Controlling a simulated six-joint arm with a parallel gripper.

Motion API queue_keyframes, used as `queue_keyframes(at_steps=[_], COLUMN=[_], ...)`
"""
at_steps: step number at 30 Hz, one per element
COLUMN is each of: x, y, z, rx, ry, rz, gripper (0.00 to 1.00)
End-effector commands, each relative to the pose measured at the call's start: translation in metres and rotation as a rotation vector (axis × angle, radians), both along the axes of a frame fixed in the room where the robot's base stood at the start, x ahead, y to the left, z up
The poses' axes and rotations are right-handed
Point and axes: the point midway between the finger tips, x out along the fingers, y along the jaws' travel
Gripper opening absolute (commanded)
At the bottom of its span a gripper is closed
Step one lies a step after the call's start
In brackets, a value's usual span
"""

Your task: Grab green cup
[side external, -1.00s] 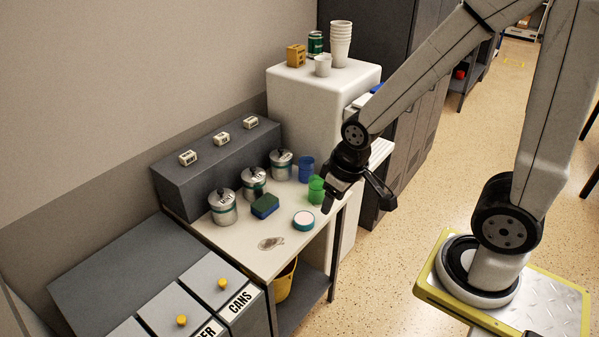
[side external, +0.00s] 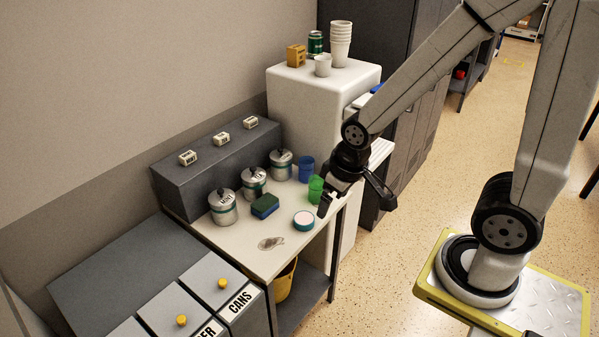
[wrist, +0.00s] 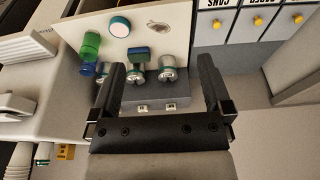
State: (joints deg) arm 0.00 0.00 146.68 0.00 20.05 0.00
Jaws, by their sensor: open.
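The green cup (side external: 315,189) stands upright on the white counter near its right end, with the blue cup (side external: 306,169) just behind it. In the wrist view the green cup (wrist: 91,41) shows at the upper left, outside and to the left of my fingers, with the blue cup (wrist: 88,68) beside it. My gripper (side external: 329,201) is open and empty. It is beside the green cup in the side view, at the counter's right edge. Its two fingers also show in the wrist view (wrist: 160,85). I cannot tell the exact gap to the cup.
Metal canisters (side external: 254,182), a blue-green sponge (side external: 265,206) and a round teal-rimmed item (side external: 303,220) share the counter (side external: 265,252). A white cabinet (side external: 300,95) behind bears stacked cups (side external: 340,45). The counter's front middle is mostly clear.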

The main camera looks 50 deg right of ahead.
Motion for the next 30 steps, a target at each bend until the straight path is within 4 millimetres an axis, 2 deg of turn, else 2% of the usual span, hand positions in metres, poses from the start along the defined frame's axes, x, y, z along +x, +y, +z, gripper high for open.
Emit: queue_keyframes(at_steps=[8,14,24,30], x=[0.009,0.038,0.111,0.144], y=[-0.005,-0.025,-0.085,-0.123], z=[-0.002,-0.012,-0.044,-0.07], rx=[-0.007,-0.034,-0.09,-0.109], ry=[-0.018,-0.082,-0.271,-0.385], rz=[-0.005,-0.014,-0.019,-0.012], gripper=[1.0,1.0,1.0,1.0])
